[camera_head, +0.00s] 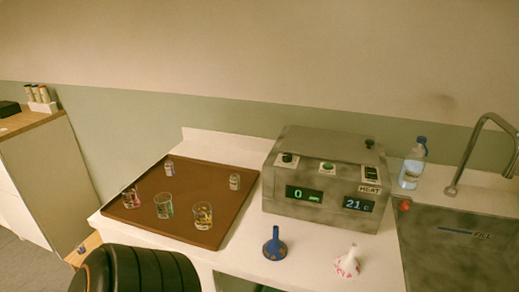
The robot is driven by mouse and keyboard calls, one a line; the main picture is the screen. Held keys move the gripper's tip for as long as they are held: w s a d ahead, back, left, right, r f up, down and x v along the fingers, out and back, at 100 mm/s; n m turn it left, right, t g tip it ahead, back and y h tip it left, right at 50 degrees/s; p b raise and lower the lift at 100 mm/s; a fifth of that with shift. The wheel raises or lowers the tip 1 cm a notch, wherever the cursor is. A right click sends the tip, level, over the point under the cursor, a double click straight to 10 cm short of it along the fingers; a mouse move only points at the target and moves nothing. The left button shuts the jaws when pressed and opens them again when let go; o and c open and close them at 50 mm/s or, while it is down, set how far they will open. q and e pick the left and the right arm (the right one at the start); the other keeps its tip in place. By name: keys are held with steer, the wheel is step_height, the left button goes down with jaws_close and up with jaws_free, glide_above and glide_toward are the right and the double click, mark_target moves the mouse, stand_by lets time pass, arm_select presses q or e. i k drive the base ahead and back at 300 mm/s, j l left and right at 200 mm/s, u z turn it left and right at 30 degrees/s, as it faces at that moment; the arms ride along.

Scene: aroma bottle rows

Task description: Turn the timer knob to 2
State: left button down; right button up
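A grey metal box-shaped machine (283,217) stands on the white counter. Its sloped upper face carries a dark knob (287,158) at the left and another control (327,168) in the middle. A dark panel (370,174) sits at the right above a HEAT label (369,188). The left display (304,194) reads 0 with a small unit that I cannot read. The right display (359,204) reads 21 c. I cannot tell which control is the timer knob, nor read dial marks. Neither of my grippers is in view.
A brown tray (190,183) holds several glasses and small jars left of the machine. A bottle (412,165), faucet (473,140) and sink (450,260) are at right.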

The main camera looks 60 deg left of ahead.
mark_target(287, 157)
steer(key=u, duration=2.05)
steer(key=i+u, duration=0.15)
steer(key=u, duration=0.55)
steer(key=i, duration=0.05)
